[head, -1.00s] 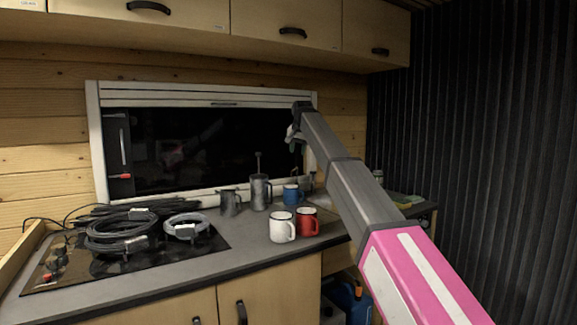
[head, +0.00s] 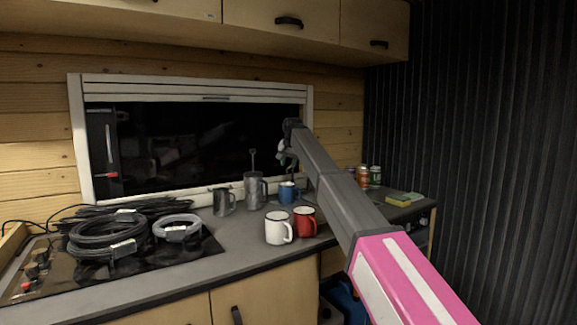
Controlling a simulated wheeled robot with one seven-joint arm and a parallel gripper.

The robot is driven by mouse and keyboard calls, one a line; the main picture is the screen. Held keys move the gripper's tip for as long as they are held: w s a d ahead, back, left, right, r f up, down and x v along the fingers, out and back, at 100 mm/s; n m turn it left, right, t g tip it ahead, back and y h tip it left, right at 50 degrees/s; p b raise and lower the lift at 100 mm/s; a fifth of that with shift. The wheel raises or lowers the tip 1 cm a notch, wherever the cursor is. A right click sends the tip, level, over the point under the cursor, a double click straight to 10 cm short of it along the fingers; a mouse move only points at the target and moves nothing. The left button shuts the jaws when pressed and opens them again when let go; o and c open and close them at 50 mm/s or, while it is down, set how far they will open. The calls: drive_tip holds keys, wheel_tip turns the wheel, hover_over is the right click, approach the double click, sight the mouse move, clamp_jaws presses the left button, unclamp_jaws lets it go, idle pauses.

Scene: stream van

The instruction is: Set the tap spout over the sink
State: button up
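No tap spout and no sink can be made out in the head view; the counter stretch behind my arm is partly hidden by it. My arm reaches up from the lower right toward the window. My gripper (head: 284,150) is at its far end, in front of the window's right side and above the blue mug. It is small, dark and partly hidden by the arm's end, so its fingers cannot be told apart.
The counter (head: 245,240) holds a white mug (head: 278,229), a red mug (head: 304,222), a blue mug (head: 288,193), a metal press (head: 254,190) and a jug (head: 222,202). Coiled cables (head: 108,238) lie on the hob. Cans (head: 363,177) and a sponge (head: 404,198) stand at the right.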

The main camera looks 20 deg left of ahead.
drive_tip(key=shift+w+a+f, duration=0.1)
drive_tip(key=shift+w+f, duration=0.1)
drive_tip(key=shift+f, duration=0.3)
clamp_jaws()
